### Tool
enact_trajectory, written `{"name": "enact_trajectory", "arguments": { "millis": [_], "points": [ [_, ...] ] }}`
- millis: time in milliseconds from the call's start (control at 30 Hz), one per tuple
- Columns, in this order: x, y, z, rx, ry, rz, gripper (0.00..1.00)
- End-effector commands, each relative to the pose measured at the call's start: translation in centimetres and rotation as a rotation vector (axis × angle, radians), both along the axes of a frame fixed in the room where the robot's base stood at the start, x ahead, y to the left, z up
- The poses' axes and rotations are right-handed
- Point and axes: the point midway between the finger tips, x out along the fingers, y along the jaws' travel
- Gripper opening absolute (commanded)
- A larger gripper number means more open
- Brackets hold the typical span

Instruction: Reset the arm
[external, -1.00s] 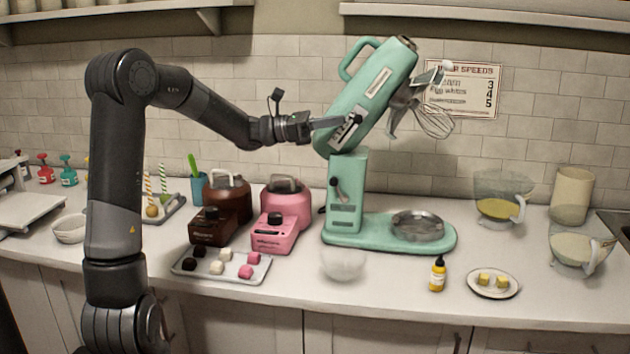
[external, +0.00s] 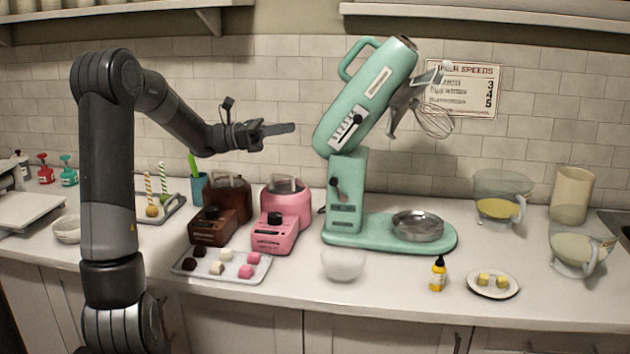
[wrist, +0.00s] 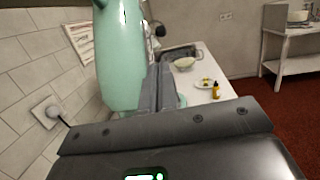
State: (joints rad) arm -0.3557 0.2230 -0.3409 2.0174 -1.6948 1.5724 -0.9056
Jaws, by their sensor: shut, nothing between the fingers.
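My gripper (external: 280,129) is shut and empty. It points right in the air above the brown and pink machines, and is apart from the mint-green stand mixer (external: 345,190). The mixer's head is tilted up, with a wire whisk (external: 435,122) on it and a metal bowl (external: 417,226) on its base. In the wrist view the shut fingers (wrist: 158,85) reach forward, with the mixer head (wrist: 118,60) just to their left.
A brown machine (external: 227,192) and a pink machine (external: 285,205) stand below my arm, behind a tray of sweets (external: 190,265). A clear bowl (external: 343,263), a yellow bottle (external: 438,274) and a plate (external: 510,290) stand at the counter's front. The air between gripper and mixer is free.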

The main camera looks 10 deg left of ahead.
Motion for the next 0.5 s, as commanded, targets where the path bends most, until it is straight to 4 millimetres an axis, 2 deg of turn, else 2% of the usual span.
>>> {"name": "enact_trajectory", "arguments": {
  "millis": [267, 367, 500],
  "points": [
    [-0.2, -0.2, -0.1, 0.013, -0.006, -0.003, 0.00],
    [-1.6, -0.8, -0.5, 0.082, -0.046, -0.018, 0.00],
    [-5.5, -1.7, -2.2, 0.296, -0.181, -0.065, 0.00]
  ]
}}
